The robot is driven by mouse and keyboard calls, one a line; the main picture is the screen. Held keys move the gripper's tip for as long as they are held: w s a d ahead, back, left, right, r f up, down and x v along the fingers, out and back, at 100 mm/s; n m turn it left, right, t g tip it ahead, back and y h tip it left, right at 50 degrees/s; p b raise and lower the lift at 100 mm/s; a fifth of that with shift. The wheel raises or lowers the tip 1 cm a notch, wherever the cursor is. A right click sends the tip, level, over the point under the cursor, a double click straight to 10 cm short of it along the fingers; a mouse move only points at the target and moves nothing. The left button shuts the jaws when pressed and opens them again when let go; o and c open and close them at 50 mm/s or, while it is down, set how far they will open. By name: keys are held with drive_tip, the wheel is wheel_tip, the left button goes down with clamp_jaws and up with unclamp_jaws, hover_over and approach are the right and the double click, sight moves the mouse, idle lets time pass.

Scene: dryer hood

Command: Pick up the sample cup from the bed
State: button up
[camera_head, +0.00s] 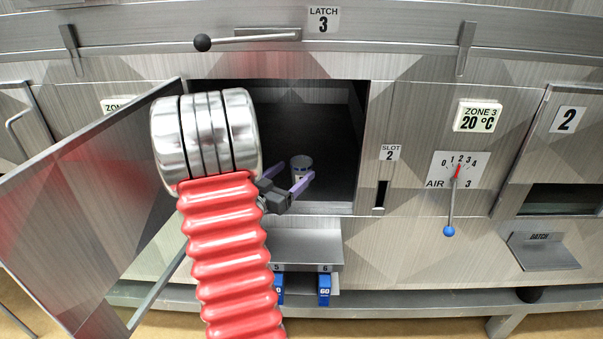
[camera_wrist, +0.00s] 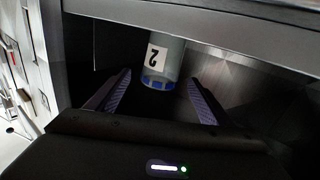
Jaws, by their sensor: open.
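The sample cup (camera_head: 301,168) stands on the dark bed (camera_head: 335,185) just inside the open hood doorway. In the wrist view the cup (camera_wrist: 163,58) is a clear, greyish cylinder with blue at one end and a white label reading 2. My gripper (camera_head: 289,185) is at the doorway, its two purple-padded fingers spread apart. In the wrist view my gripper (camera_wrist: 160,95) is open and empty between its fingertips, with the cup just beyond them and lined up between the fingers. I cannot tell how much of the cup is between the fingers.
The open door (camera_head: 90,215) swings out on the left. The doorway's right post carries a slot 2 label (camera_head: 390,153). A shelf (camera_head: 305,248) with blue tagged blocks (camera_head: 324,289) lies below. The latch bar (camera_head: 265,37) is above; the air lever (camera_head: 449,215) is at right.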

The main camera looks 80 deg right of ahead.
sight(301, 165)
drive_tip(key=shift+d, duration=0.15)
drive_tip(key=shift+x, duration=2.5)
drive_tip(key=shift+c, duration=0.7)
drive_tip(key=c, duration=1)
drive_tip(key=shift+r, duration=0.15)
wheel_tip(301, 165, up, 10)
drive_tip(key=shift+f, duration=0.1)
